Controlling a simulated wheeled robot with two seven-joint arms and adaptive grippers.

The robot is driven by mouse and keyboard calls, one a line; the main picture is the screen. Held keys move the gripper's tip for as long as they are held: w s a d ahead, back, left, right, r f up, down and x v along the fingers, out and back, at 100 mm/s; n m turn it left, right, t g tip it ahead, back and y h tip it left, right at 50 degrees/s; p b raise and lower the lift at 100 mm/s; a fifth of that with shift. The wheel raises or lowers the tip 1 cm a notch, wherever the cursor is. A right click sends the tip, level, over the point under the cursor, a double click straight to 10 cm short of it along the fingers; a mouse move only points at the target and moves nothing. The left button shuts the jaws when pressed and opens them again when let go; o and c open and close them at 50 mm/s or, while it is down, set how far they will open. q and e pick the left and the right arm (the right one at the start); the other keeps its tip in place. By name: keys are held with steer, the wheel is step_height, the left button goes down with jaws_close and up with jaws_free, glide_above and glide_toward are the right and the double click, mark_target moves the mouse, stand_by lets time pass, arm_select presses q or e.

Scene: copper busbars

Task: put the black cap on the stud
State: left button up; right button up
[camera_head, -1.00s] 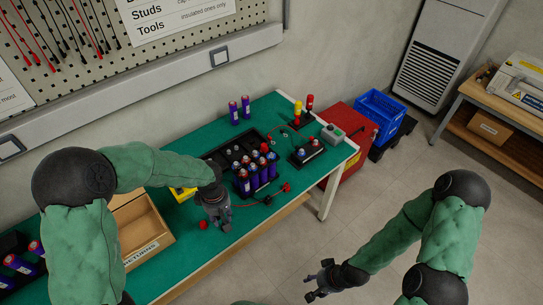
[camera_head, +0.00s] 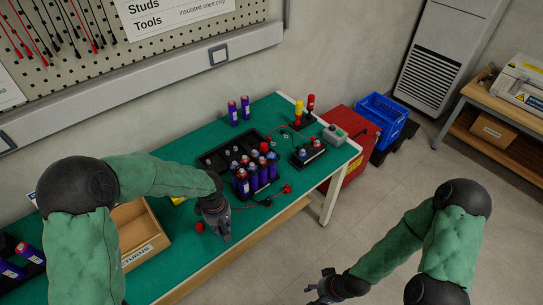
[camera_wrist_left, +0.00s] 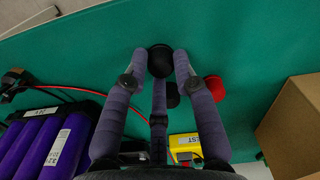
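My left gripper (camera_head: 226,238) is low over the front part of the green table. In the left wrist view its fingers close in around a round black cap (camera_wrist_left: 160,60), touching its sides. I cannot make out this cap in the head view. A second dark round shape (camera_wrist_left: 172,95) lies beyond, partly behind the middle finger. A black block with several terminal studs (camera_head: 308,153) stands on the table's right part, away from the left gripper; I cannot tell which stud is meant. My right gripper (camera_head: 326,287) is open and empty, off the table.
A red cap (camera_head: 199,227) lies left of the left gripper. Several purple cylinders (camera_head: 256,178) stand by a black tray (camera_head: 214,161). A red lead (camera_head: 262,203) lies along the front. A wooden box (camera_head: 141,236) stands left. A grey button box (camera_head: 334,135) stands right.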

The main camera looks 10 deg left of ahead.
arm_select(q)
steer(key=shift+r+p, duration=1.6)
steer(key=shift+r, duration=0.95)
